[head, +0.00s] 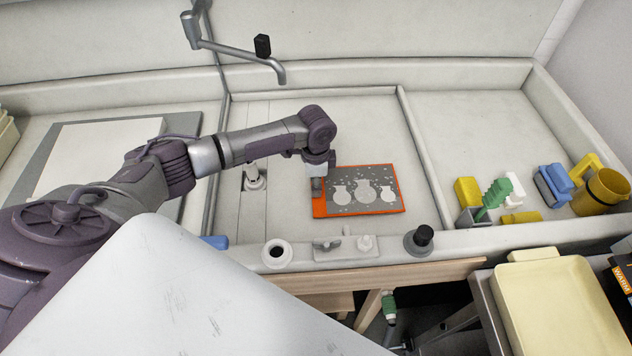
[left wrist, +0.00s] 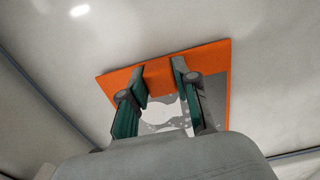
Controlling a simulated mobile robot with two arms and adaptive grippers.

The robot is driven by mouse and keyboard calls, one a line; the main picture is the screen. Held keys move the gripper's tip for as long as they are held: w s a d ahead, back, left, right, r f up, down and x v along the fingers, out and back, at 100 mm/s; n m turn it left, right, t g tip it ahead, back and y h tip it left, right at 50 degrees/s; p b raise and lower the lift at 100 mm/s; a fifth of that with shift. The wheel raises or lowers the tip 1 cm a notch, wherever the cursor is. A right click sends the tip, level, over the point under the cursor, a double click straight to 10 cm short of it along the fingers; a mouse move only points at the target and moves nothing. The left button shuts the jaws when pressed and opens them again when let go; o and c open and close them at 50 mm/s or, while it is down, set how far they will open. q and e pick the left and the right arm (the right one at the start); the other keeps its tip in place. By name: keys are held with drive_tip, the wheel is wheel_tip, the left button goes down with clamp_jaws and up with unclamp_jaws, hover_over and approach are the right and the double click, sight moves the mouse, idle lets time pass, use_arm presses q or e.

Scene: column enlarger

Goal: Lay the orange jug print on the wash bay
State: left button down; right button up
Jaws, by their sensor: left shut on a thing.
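The orange jug print (head: 387,207) has an orange border and a grey field with pale jug shapes. In the head view it is level over the middle pale bay (head: 350,122) of the long sink; I cannot tell whether that is the wash bay, or whether the print touches its floor. My left gripper (head: 318,190) is shut on the print's left edge. In the left wrist view the fingers (left wrist: 158,72) are at the orange border (left wrist: 205,58) and hide part of the grey field. My right gripper is not in view.
A tap (head: 280,72) hangs over the back of the bay. A low divider (head: 425,155) separates it from the right bay, where yellow, green and blue tools and an amber jug (head: 603,192) stand. Fittings line the front rim, including a black-knobbed one (head: 420,240). A cream tray (head: 550,300) is at front right.

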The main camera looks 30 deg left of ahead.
use_arm(q)
drive_tip(key=shift+f, duration=0.45)
idle(0.4)
drive_tip(key=c, duration=0.8)
unclamp_jaws()
drive_tip(key=shift+r, duration=0.15)
drive_tip(key=shift+r, duration=0.15)
drive_tip(key=shift+r+p, duration=3.75)
drive_tip(key=shift+p, duration=0.4)
